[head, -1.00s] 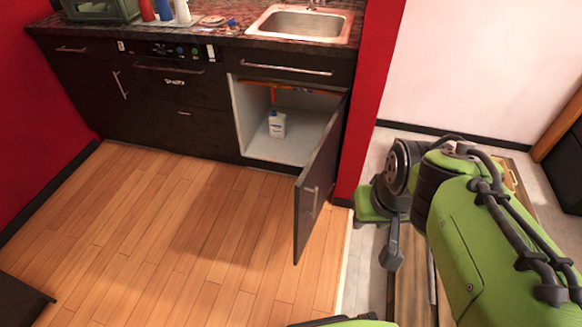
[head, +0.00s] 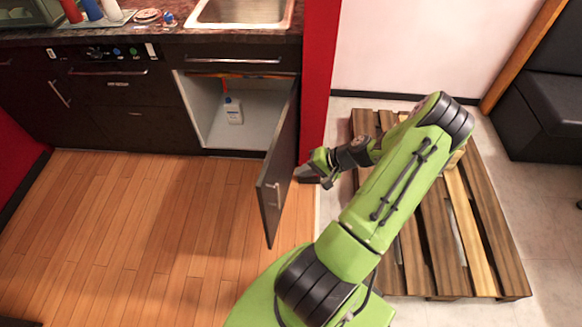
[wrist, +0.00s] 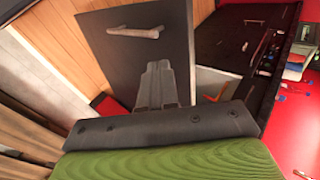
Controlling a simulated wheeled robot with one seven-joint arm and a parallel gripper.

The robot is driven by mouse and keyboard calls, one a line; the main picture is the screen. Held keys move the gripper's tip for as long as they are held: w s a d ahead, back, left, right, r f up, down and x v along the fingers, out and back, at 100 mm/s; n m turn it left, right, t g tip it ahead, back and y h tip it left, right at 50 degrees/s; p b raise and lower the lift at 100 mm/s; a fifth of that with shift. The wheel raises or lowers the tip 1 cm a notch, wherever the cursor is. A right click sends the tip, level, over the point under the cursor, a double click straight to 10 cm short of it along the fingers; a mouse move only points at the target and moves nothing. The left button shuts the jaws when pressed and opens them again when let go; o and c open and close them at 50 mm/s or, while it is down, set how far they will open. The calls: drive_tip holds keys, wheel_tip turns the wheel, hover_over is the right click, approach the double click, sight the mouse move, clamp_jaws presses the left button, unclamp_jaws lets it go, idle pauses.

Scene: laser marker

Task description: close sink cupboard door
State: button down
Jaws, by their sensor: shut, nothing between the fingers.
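The sink cupboard door (head: 277,178) is dark and stands swung open, jutting out from the right side of the cupboard (head: 232,112). The light interior and a white bottle (head: 234,110) inside are visible. My gripper (head: 303,173) is shut and empty, just to the right of the door at about mid-height. In the wrist view the door (wrist: 132,52) fills the upper middle with its bar handle (wrist: 135,32) above my fingers (wrist: 157,78). The fingers point at the handle-side face. I cannot tell whether they touch it.
A red wall end (head: 318,90) stands right of the cupboard. A wooden pallet (head: 480,225) lies under my arm at the right, with a dark seat (head: 550,115) beyond. The wooden floor (head: 140,230) left of the door is clear.

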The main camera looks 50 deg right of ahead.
sight(267, 178)
drive_tip(key=x, duration=0.3)
drive_tip(key=w+r+b+x, duration=0.1)
drive_tip(key=x, duration=0.5)
drive_tip(key=shift+w+a+r+b, duration=0.1)
drive_tip(key=shift+w+a+b, duration=0.25)
drive_tip(key=shift+a+b, duration=0.05)
drive_tip(key=shift+w+a+r, duration=0.1)
drive_tip(key=shift+w+a, duration=0.05)
drive_tip(key=shift+w, duration=0.1)
